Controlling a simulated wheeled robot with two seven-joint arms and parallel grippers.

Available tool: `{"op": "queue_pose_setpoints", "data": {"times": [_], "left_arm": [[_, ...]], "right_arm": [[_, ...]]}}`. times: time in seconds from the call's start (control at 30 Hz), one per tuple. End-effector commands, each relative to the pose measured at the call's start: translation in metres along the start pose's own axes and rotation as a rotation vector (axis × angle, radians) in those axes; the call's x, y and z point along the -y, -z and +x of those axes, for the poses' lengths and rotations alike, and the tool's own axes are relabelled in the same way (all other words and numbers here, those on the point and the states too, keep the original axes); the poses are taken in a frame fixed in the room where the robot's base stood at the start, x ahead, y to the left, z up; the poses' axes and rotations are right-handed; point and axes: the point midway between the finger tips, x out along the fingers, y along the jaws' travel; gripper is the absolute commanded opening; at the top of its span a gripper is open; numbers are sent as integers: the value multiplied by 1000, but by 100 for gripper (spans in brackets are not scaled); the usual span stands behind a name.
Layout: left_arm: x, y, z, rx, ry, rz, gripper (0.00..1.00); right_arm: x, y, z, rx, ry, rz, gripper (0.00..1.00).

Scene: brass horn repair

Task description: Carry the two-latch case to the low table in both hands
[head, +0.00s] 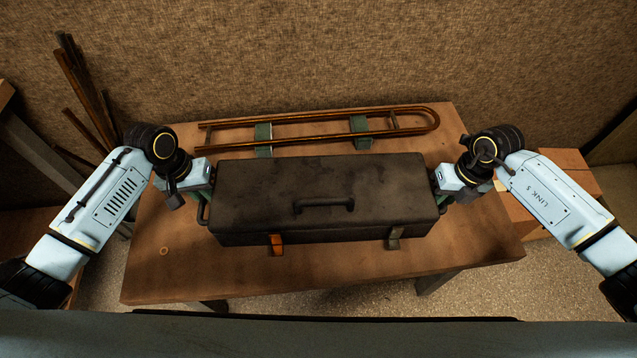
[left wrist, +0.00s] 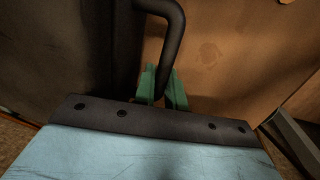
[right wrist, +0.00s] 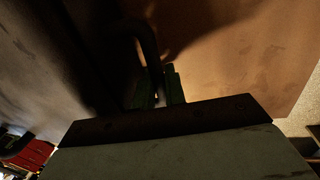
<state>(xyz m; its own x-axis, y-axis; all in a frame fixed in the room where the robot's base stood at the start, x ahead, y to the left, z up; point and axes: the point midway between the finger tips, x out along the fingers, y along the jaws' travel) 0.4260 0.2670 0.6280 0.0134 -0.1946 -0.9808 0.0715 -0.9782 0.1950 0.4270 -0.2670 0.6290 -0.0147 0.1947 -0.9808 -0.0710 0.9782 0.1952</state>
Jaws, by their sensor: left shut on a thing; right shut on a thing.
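The two-latch case (head: 320,185) is a long dark box with a top handle, an orange latch (head: 276,244) and a dull grey-brown latch (head: 394,238) on its front. It is over the wooden table (head: 170,270); I cannot tell whether it touches the top. My left gripper (head: 204,197) is at the case's left end, its green fingers shut on the side handle, which also shows in the left wrist view (left wrist: 172,40). My right gripper (head: 440,198) is at the right end, shut on the other side handle, dim in the right wrist view (right wrist: 150,50).
A brass slide (head: 320,115) lies on green supports at the table's back. A small ring (head: 164,251) lies at the front left. Tubes (head: 82,85) stand at the back left. A fabric-covered wall is behind.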

Motion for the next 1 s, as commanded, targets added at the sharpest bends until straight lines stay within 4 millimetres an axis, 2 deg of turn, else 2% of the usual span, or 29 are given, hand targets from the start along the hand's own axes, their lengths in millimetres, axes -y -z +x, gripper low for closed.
{"op": "queue_pose_setpoints", "data": {"times": [0.07,0.1,0.27,0.53,0.67,1.0], "left_arm": [[1,1,4,-3,0,0,0],[2,0,5,0,2,-1,15],[1,0,3,0,1,-1,34],[1,0,2,-1,0,0,34],[1,1,-8,-2,0,0,34],[1,1,-76,-4,2,2,34]], "right_arm": [[2,-1,4,2,1,1,0],[2,0,5,0,2,1,15],[1,0,3,0,1,1,34],[1,0,3,0,0,0,34],[1,0,3,0,0,0,34],[1,0,3,0,0,0,34]]}}
